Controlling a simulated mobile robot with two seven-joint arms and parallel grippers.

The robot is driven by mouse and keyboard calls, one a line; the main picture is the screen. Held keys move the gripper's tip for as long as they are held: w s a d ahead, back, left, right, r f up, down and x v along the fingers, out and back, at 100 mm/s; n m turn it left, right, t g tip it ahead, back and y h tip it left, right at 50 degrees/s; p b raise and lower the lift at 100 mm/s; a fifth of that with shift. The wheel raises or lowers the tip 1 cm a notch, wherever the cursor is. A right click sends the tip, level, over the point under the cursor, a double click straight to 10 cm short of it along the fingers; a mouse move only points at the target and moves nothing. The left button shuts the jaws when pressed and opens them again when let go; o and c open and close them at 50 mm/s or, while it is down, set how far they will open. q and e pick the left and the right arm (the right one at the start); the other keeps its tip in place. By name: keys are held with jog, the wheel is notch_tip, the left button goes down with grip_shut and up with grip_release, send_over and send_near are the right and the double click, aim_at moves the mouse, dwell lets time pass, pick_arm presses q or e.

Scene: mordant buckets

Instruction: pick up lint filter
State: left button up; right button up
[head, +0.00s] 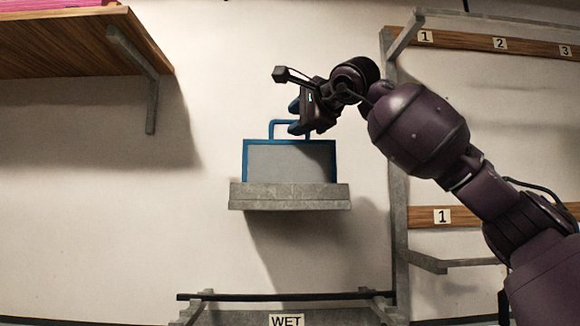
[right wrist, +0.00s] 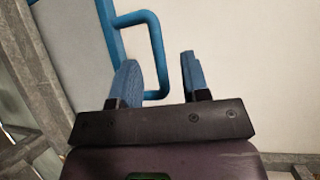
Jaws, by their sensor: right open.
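The lint filter (head: 290,163) is a grey panel in a blue frame with a blue loop handle on top. It stands upright on a small grey ledge (head: 290,196) on the wall. My right gripper (head: 294,117) is at the handle's top right, with its blue fingers pointing left. In the right wrist view the fingers (right wrist: 160,75) are apart, and the handle's bar (right wrist: 158,55) shows between them. I cannot tell whether either finger touches it. The filter's frame (right wrist: 108,30) runs along the left there. My left gripper is out of view.
A wooden shelf (head: 70,50) on a bracket is at the upper left. Numbered wooden shelves (head: 480,43) on a grey frame stand at the right. A rack labelled WET (head: 286,320) is below. The wall left of the filter is clear.

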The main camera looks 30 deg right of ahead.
jog(key=shift+w+f, duration=0.2)
jog(key=shift+w, duration=1)
grip_shut()
jog(key=shift+r, duration=0.15)
